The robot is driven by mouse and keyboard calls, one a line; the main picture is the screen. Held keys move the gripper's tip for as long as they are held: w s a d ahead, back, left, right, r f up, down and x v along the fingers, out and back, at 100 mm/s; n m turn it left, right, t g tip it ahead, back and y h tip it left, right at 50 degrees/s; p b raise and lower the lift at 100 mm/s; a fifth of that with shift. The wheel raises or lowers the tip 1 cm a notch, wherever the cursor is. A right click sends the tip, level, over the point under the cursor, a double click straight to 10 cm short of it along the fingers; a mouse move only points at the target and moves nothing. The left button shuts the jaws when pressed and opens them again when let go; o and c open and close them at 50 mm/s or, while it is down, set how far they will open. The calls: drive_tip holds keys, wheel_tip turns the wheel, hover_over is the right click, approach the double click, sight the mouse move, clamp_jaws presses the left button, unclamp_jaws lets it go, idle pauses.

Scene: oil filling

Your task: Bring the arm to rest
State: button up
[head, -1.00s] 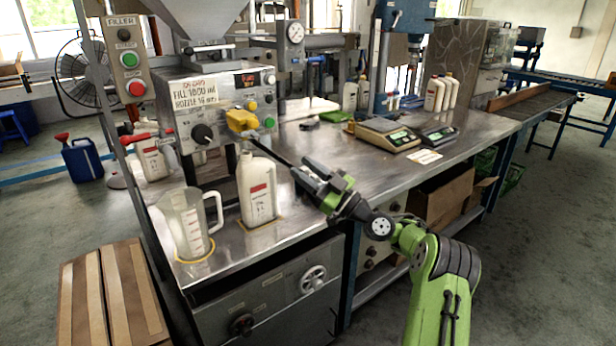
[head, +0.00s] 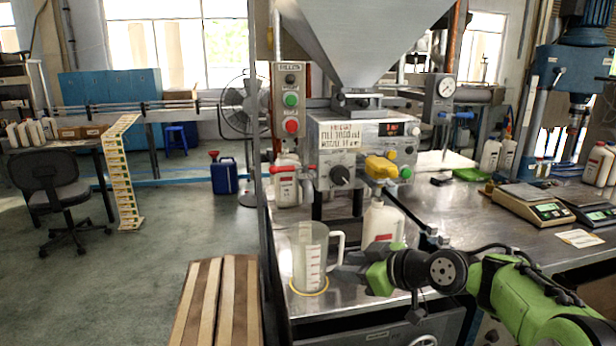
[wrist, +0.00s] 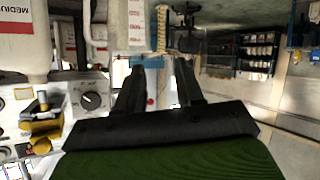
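My gripper (head: 342,268) is level and points left in the head view, its dark fingertips in front of the white bottle (head: 383,224) and close to the handle of the clear measuring jug (head: 309,262). I cannot tell whether it touches the handle. In the wrist view, my gripper (wrist: 158,80) has its two fingers spread, with nothing held between them. The jug stands upright on a yellow ring on the steel bench (head: 455,225). The bottle stands under the yellow nozzle handle (head: 381,167), its lower part partly hidden by my arm.
The filling machine (head: 350,150) with its hopper (head: 362,40) stands behind the jug and bottle. Scales (head: 535,208) sit on the bench at right. The floor (head: 90,280) at left is open, with a chair (head: 55,195) farther back.

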drive_tip(key=s+d+f+m+g+h, duration=0.25)
drive_tip(key=s+m+h, duration=0.2)
drive_tip(key=s, duration=1.15)
drive_tip(key=s+d+f+m+g+h, duration=0.2)
drive_tip(key=s+d+f+m+h, duration=0.3)
drive_tip(key=s, duration=1.1)
wheel_tip(320, 180, up, 19)
drive_tip(key=a+m+p, duration=0.1)
drive_tip(key=p, duration=1.6)
drive_tip(key=shift+w+a+f+y, duration=0.15)
drive_tip(key=shift+a+y, duration=0.2)
drive_tip(key=shift+y, duration=0.1)
drive_tip(key=shift+t, duration=0.25)
